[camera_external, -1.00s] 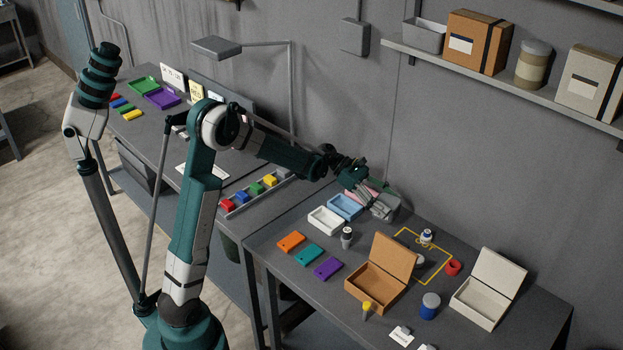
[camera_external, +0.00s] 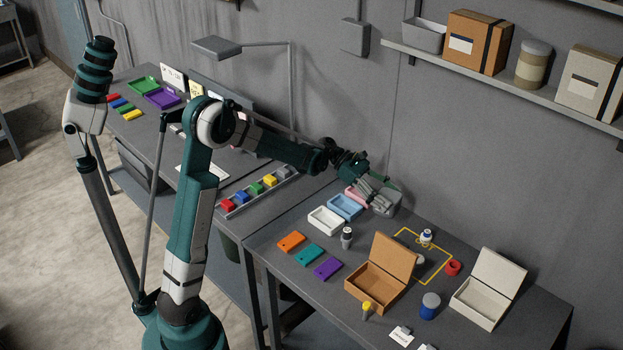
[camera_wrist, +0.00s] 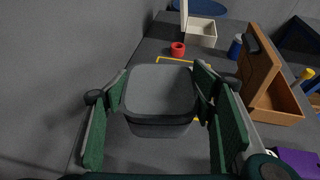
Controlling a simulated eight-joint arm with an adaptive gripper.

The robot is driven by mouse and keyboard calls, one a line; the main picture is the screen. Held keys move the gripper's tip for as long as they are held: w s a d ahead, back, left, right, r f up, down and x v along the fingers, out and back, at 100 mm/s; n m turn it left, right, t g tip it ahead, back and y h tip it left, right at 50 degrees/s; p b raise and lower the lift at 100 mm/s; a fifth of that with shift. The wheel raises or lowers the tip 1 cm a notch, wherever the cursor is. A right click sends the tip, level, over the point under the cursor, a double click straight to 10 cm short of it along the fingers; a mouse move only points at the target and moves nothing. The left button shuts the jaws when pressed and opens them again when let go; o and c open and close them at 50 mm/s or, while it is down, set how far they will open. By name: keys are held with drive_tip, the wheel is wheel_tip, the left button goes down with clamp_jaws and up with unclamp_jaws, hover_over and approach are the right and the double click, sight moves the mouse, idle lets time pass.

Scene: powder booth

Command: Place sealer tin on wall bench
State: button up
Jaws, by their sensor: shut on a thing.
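A grey, rounded-square lidded container, apparently the sealer tin (camera_external: 389,206), is between the fingers of my gripper (camera_external: 376,195). In the wrist view the tin (camera_wrist: 158,92) fills the middle, lid up and roughly upright, with a green-padded finger of my gripper (camera_wrist: 160,78) on each side. My gripper is shut on it. The tin is at the back of the right-hand bench (camera_external: 286,224), close to the wall. I cannot tell whether its base touches the bench top. My fingers hide part of it in the external view.
Pink, blue (camera_external: 345,207) and white (camera_external: 326,221) trays lie left of the tin. A yellow outline (camera_external: 404,231) with small bottles is to the right, beside an open brown box (camera_external: 384,283) and red ring (camera_external: 452,267). A loaded wall shelf (camera_external: 480,81) is above right.

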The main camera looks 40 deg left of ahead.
drive_tip(key=a+n+t+y, duration=0.5)
drive_tip(key=a+n, duration=0.1)
drive_tip(key=a, duration=1.3)
drive_tip(key=a+n+t+y, duration=0.5)
drive_tip(key=a+n, duration=0.1)
drive_tip(key=a, duration=1.3)
drive_tip(key=s+a+r+n+y, duration=0.4)
drive_tip(key=s+a, duration=0.3)
drive_tip(key=a, duration=0.4)
drive_tip(key=s+a+r+n+g+y, duration=0.1)
drive_tip(key=s+a+r+n+y, duration=0.2)
drive_tip(key=s+a, duration=0.4)
drive_tip(key=s+a+r+n+g+y, duration=0.1)
drive_tip(key=s+a+r+n+y, duration=0.3)
drive_tip(key=a, duration=1.1)
drive_tip(key=s+r+y, duration=0.1)
drive_tip(key=s, duration=0.2)
drive_tip(key=shift+a+n, duration=0.15)
drive_tip(key=shift+n, duration=0.15)
drive_tip(key=shift+s, duration=0.1)
